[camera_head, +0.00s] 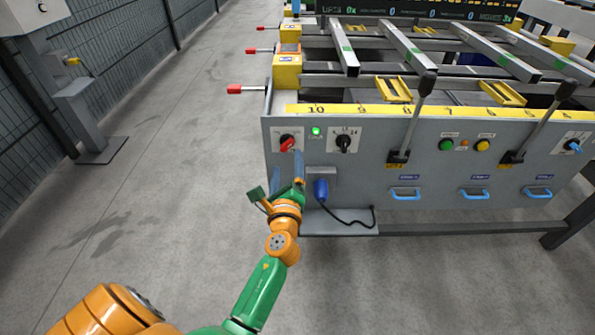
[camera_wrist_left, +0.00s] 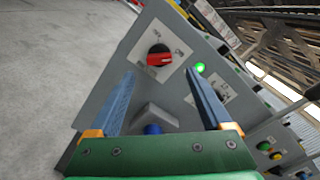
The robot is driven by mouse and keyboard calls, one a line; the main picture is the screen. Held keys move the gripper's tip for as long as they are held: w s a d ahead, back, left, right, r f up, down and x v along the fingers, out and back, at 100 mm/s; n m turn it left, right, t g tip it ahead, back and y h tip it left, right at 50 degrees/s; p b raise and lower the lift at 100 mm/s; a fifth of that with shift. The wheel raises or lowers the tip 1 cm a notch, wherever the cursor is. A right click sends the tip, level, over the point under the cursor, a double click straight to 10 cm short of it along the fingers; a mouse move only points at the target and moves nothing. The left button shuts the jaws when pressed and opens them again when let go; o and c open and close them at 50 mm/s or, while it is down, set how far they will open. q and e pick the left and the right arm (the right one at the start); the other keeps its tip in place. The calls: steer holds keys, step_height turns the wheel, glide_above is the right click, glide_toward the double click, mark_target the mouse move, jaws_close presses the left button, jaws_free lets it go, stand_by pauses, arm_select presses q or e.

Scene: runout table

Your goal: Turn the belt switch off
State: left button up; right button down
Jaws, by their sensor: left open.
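A red rotary switch (camera_head: 287,143) sits on a white plate at the left end of the grey control panel (camera_head: 380,185). In the left wrist view the red switch (camera_wrist_left: 159,57) shows a red handle on a black base, a little beyond the fingertips. My left gripper (camera_head: 288,161) is open, its two blue fingers pointing at the panel just below the switch. In the left wrist view the open gripper (camera_wrist_left: 160,74) has nothing between its fingers. The switch plate's lettering is too small to read. My right gripper is not in view.
A lit green lamp (camera_head: 316,132) and a black rotary knob (camera_head: 344,144) are right of the switch. A blue plug (camera_head: 321,189) with a black cable is below. Two black-handled levers (camera_head: 415,115) stand farther right.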

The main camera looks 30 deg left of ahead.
mark_target(287, 148)
arm_select(q)
steer(key=x, duration=0.6)
steer(key=shift+w+a+b, duration=0.15)
steer(key=shift+a+b, duration=0.1)
steer(key=shift+b, duration=0.05)
jaws_close()
